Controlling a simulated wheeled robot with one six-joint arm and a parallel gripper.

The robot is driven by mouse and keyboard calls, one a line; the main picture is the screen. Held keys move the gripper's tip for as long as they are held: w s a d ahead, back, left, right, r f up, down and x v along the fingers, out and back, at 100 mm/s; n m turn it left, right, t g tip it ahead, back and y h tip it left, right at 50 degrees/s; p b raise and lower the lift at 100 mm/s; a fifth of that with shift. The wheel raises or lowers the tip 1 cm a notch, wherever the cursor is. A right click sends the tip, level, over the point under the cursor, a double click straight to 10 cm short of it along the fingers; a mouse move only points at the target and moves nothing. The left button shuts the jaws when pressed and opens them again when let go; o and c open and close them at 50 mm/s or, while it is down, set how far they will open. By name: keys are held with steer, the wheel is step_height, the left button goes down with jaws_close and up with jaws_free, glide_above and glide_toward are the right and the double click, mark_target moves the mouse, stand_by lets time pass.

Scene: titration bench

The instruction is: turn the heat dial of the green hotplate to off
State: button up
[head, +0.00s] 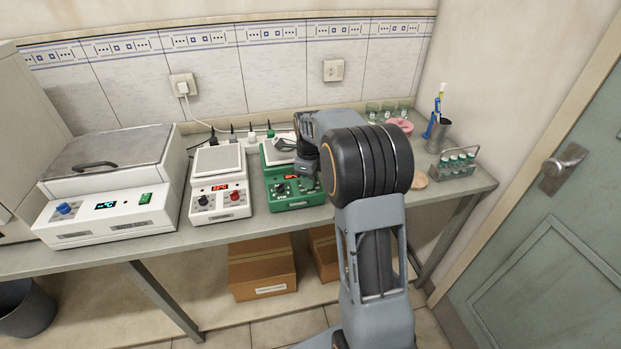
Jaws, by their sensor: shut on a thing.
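The green hotplate (296,201) stands on the bench, with a pale top plate and a lit red display (305,182) on its front panel. A dark knob (280,188) shows at the left of that panel. My arm reaches over the hotplate from the right and covers part of its top and the right end of the panel. My gripper (314,181) is at the right side of the panel, shut on the dial there. That dial is hidden behind my gripper and wrist, so its setting cannot be read.
A white hotplate (219,188) with a red knob and a water bath (108,190) stand to the left. A test tube rack (453,166), a pink ring (401,126) and a cup (438,134) with pens are to the right. Cables run behind the hotplates.

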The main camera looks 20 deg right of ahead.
steer(key=n+p, duration=0.1)
steer(key=n, duration=0.5)
steer(key=n+p, duration=0.1)
steer(key=n, duration=1.1)
steer(key=shift+n+p, duration=0.3)
steer(key=n, duration=0.6)
steer(key=shift+f, duration=0.1)
steer(key=n, duration=0.6)
steer(key=shift+n+p, duration=0.35)
steer(key=shift+n, duration=0.05)
steer(key=n, duration=0.6)
steer(key=shift+s, duration=0.1)
steer(key=n, duration=0.6)
steer(key=shift+n, duration=0.3)
steer(key=n, duration=0.5)
steer(key=shift+n, duration=0.4)
